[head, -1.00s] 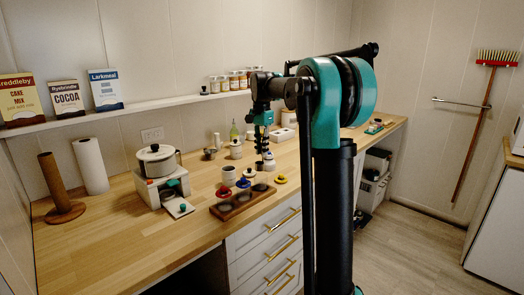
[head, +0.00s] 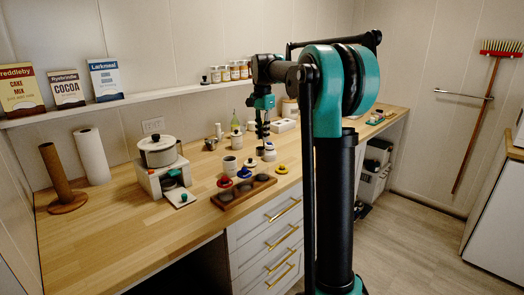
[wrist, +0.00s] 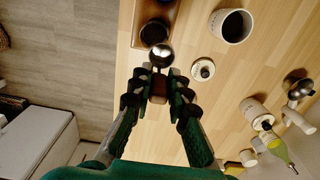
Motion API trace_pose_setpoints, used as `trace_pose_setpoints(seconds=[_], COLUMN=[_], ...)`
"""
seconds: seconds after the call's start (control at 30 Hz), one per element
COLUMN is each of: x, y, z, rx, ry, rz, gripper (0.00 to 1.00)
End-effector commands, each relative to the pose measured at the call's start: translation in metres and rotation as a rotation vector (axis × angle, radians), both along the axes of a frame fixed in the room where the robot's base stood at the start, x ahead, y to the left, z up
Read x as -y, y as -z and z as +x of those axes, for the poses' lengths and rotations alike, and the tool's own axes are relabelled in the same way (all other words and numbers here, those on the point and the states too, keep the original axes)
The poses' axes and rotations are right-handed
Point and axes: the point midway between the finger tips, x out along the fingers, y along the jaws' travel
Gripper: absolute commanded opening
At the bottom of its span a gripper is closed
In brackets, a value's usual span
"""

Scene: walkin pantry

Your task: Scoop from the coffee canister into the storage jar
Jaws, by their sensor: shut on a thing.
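My gripper (wrist: 158,88) is shut on the wooden handle of a scoop with a round metal bowl (wrist: 161,52). Whether the bowl holds anything I cannot tell. In the head view my gripper (head: 263,138) hangs over the counter, behind and right of the wooden tray. An open white canister with dark contents (wrist: 232,25) stands ahead and right of the scoop in the wrist view; it looks like the coffee canister, and in the head view it seems to be the white cup shape (head: 230,166). Which vessel is the storage jar I cannot tell.
A wooden tray (head: 222,200) with dark round wells lies near the counter's front edge. A small white piece with a black knob (wrist: 203,69) lies near the scoop. A yellow lid (head: 281,169) is to the right. A bottle (wrist: 278,150) stands farther back.

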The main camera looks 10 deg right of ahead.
Motion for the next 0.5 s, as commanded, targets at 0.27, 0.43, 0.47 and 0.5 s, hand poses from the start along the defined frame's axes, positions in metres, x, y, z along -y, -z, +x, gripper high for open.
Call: trace_pose_setpoints(seconds=[0.27, 0.43, 0.47, 0.5], x=[0.0, 0.0, 0.0, 0.0], y=[-0.016, -0.025, -0.026, -0.029], z=[0.0, 0.0, 0.0, 0.0], rx=[0.0, 0.0, 0.0, 0.0], ry=[0.0, 0.0, 0.0, 0.0], rz=[0.0, 0.0, 0.0, 0.0], gripper=[0.0, 0.0, 0.0, 0.0])
